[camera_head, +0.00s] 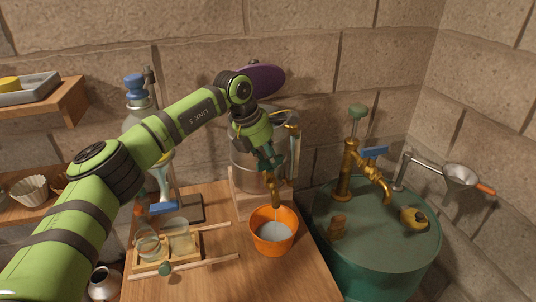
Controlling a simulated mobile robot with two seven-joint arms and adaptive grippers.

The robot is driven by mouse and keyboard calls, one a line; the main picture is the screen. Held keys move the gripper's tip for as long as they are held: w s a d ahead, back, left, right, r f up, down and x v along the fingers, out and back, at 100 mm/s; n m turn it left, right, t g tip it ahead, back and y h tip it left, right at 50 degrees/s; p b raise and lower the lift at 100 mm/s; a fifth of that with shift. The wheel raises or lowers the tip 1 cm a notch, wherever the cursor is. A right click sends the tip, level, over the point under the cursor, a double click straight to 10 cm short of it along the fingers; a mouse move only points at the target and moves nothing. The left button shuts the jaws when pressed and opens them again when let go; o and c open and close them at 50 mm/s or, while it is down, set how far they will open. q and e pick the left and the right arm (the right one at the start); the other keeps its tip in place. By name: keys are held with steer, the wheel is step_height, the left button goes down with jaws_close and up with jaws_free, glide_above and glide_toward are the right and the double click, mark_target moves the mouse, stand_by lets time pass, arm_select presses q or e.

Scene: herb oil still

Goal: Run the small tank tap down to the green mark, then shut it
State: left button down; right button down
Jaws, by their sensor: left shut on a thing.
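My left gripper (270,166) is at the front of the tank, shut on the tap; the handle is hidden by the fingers. A sight tube (294,142) with brass fittings shows at the tank's right side. I cannot make out a green mark or the level. Whether liquid runs from the spout is unclear. My right gripper is not in view.
A wooden rack (190,257) with glass jars stands left of the bucket, near a blue tap lever (163,208). A green drum (372,253) at right carries a brass pump (347,170), a blue lever (375,151) and a yellow item (414,218).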

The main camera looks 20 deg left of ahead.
arm_select(q)
steer(key=shift+w+r+m+g+h+p, duration=0.1)
steer(key=shift+m+g+h+p, duration=0.15)
steer(key=shift+m, duration=0.5)
steer(key=shift+w+r+m+g+h+p, duration=0.15)
steer(key=shift+m+p, duration=0.2)
steer(key=shift+m, duration=0.4)
steer(key=shift+s+d+f, duration=0.1)
steer(key=c, duration=1.4)
jaws_free()
steer(key=shift+s, duration=0.1)
steer(key=v, duration=1.2)
